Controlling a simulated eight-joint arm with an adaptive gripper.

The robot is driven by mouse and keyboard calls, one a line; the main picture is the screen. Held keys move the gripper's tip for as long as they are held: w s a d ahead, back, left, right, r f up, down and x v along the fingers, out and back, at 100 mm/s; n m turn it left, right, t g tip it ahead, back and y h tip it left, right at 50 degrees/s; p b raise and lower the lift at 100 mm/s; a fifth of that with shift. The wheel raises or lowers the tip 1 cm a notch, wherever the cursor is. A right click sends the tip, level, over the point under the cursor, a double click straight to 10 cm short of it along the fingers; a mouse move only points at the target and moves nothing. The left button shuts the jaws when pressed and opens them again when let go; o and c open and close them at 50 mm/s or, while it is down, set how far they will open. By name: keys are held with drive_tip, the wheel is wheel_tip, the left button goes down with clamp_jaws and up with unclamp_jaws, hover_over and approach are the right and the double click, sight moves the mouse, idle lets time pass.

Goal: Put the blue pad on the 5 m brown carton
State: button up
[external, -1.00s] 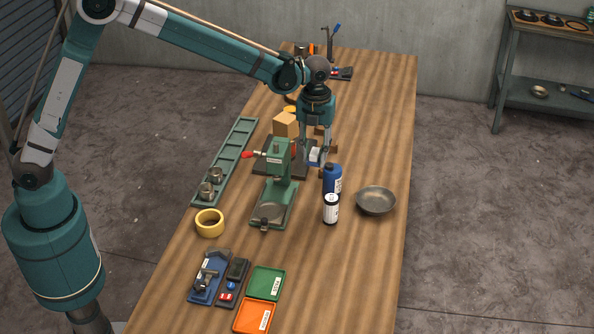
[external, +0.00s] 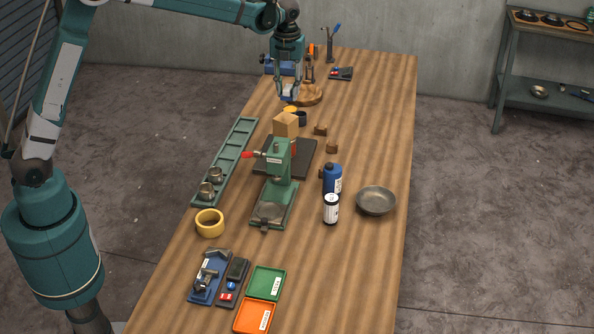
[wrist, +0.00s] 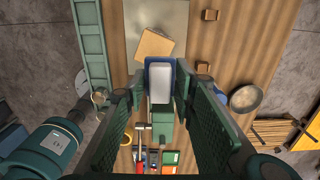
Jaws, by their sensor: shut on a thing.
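My gripper (external: 289,96) is shut on the blue pad (external: 287,91), which has a white face. I hold it in the air, above the far part of the table in the external view. In the wrist view the pad (wrist: 160,61) sits between the fingers of my gripper (wrist: 160,84). The brown carton (external: 286,124) stands on the table behind the green press, below my gripper in the picture. In the wrist view the carton (wrist: 154,44) shows just beyond the pad, turned at an angle. The pad is apart from the carton in the external view; the carton's label cannot be read.
The green press (external: 277,172) with a red handle stands in front of the carton. A blue bottle (external: 332,178) stands farther right.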

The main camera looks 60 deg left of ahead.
drive_tip(key=shift+a+r, duration=0.15)
drive_tip(key=shift+a, duration=0.4)
drive_tip(key=shift+a+r, duration=0.15)
drive_tip(key=shift+a, duration=0.35)
hover_over(285, 116)
drive_tip(key=shift+d+f, duration=0.15)
drive_tip(key=shift+f, duration=3)
drive_tip(key=shift+f+p, duration=0.35)
drive_tip(key=shift+f, duration=1.55)
drive_tip(key=shift+f, duration=0.1)
